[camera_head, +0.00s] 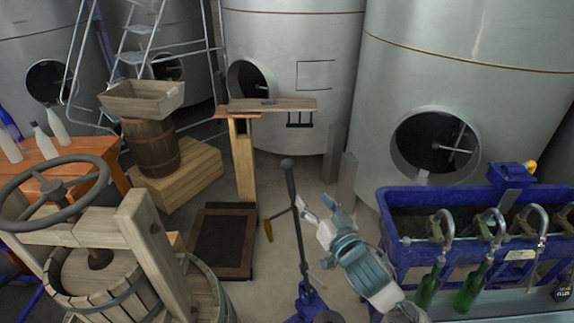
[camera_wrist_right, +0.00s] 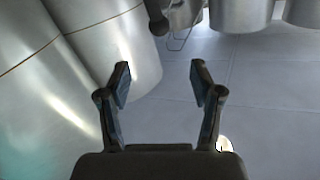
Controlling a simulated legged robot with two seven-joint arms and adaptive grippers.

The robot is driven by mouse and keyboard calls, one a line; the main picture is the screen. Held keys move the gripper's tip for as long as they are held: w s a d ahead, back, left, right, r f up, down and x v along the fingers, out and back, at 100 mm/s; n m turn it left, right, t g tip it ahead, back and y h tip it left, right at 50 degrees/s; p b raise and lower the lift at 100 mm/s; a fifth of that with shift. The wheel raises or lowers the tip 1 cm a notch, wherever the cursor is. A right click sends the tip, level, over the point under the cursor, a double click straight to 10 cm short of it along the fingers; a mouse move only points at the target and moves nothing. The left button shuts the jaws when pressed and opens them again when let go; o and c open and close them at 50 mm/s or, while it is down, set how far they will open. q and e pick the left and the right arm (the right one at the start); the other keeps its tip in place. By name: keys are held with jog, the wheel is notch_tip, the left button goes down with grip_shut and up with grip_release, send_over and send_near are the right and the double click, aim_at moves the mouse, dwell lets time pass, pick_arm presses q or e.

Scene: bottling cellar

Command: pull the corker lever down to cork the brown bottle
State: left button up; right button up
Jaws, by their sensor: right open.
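The corker (camera_head: 305,302) has a blue base at the bottom middle of the head view. Its dark lever (camera_head: 296,215) stands nearly upright with a rounded knob at the top. A dark bar with a rounded end (camera_wrist_right: 157,22), apparently the lever, shows at the top of the right wrist view, beyond the fingertips. My right gripper (camera_head: 316,207) is just right of the lever, open, with nothing between its fingers; it also shows in the wrist view (camera_wrist_right: 161,75). I cannot make out the brown bottle. My left gripper is not in view.
A blue filler trough (camera_head: 400,252) with spouts and green bottles (camera_head: 468,288) stands at the right. A wooden press (camera_head: 95,275) fills the lower left. A platform scale (camera_head: 222,242) stands behind the corker. An orange-brown piece (camera_head: 268,229) hangs left of the lever. Steel tanks (camera_head: 455,60) line the back.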

aim_at(291, 169)
jog(key=p+x, duration=0.3)
jog(key=x, duration=1.2)
jog(key=shift+w+a+p, duration=0.2)
jog(key=shift+w+p, duration=0.1)
jog(key=shift+w, duration=0.05)
jog(key=shift+w+f, duration=0.1)
jog(key=shift+w, duration=0.45)
jog(key=shift+d, duration=0.1)
jog(key=shift+c, duration=1.1)
jog(key=shift+s, duration=0.1)
grip_shut()
